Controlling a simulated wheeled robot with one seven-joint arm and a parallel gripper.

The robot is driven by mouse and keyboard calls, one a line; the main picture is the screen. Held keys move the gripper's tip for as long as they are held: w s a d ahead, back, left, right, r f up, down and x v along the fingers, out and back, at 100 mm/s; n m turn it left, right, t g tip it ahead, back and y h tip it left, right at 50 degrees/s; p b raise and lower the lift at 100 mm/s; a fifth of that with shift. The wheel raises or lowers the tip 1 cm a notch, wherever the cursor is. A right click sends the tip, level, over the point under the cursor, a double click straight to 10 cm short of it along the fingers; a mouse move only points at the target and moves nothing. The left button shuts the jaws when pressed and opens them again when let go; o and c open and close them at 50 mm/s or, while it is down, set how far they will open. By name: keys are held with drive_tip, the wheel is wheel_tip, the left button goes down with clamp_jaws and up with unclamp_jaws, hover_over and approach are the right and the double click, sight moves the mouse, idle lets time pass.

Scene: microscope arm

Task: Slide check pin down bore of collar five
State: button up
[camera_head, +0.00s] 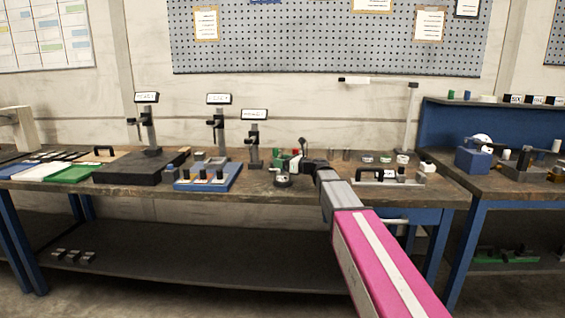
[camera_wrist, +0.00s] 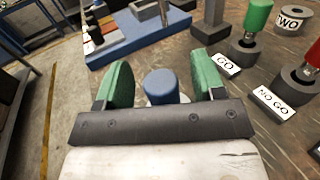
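In the wrist view my gripper (camera_wrist: 162,80) has its two green-padded fingers apart. A white collar marked TWO (camera_wrist: 291,20) is at the upper right of the wrist view. I cannot pick out collar five.
A green-handled plug (camera_wrist: 258,15) stands in a dark holder by the GO label; a red-handled one (camera_wrist: 314,53) stands by NO GO. A blue block fixture (camera_head: 208,177) lies to the left. Small white collars (camera_head: 403,159) and a black-handled tray (camera_head: 388,177) are to the right.

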drive_tip(key=v, duration=1)
drive_tip(key=shift+s+d, duration=0.2)
drive_tip(key=shift+d, duration=0.15)
idle(0.5)
